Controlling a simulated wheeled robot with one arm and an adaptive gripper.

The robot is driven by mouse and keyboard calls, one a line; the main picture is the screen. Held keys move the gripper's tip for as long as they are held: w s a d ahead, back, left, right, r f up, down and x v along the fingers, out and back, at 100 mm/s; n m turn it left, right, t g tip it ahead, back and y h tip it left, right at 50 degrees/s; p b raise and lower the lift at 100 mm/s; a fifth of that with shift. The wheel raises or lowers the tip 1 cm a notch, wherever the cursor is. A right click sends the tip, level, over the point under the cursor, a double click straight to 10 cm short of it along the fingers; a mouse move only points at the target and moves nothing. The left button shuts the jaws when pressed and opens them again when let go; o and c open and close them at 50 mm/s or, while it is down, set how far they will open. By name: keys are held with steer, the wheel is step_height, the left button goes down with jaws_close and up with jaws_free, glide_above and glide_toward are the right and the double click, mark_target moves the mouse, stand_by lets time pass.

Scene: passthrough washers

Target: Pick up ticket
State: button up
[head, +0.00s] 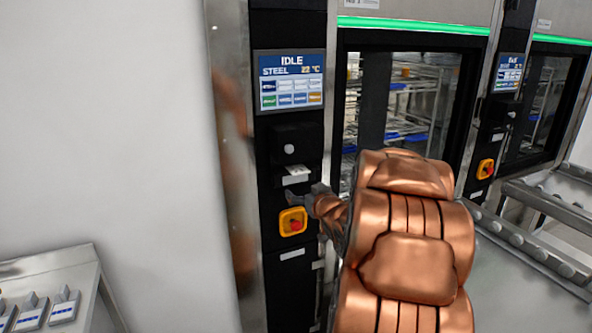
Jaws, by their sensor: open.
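A small white slip, which looks like the ticket (297,175), sticks out from the dark control column beneath a black box with a round light button (289,149). My gripper (303,192) is at the column, just below and slightly right of the slip. Its grey fingers are open, small and partly hidden by my copper arm. I see nothing held between them. Whether a finger touches the slip or column cannot be told.
An orange emergency-stop housing (292,221) sits just below my gripper. A screen reading IDLE (289,80) is above. A glass washer door (400,100) is to the right, with a roller conveyor (530,245) farther right. A metal table (55,270) stands lower left.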

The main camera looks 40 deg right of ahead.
mark_target(297, 169)
steer(key=w+d+r+t+p, duration=0.1)
steer(key=w+d+p, duration=0.1)
steer(key=w+d, duration=0.3)
steer(key=shift+w+r+t+p, duration=0.2)
steer(key=shift+w+t+p, duration=0.15)
steer(key=shift+w, duration=0.25)
stand_by(0.4)
steer(key=c, duration=0.8)
steer(key=shift+o, duration=0.2)
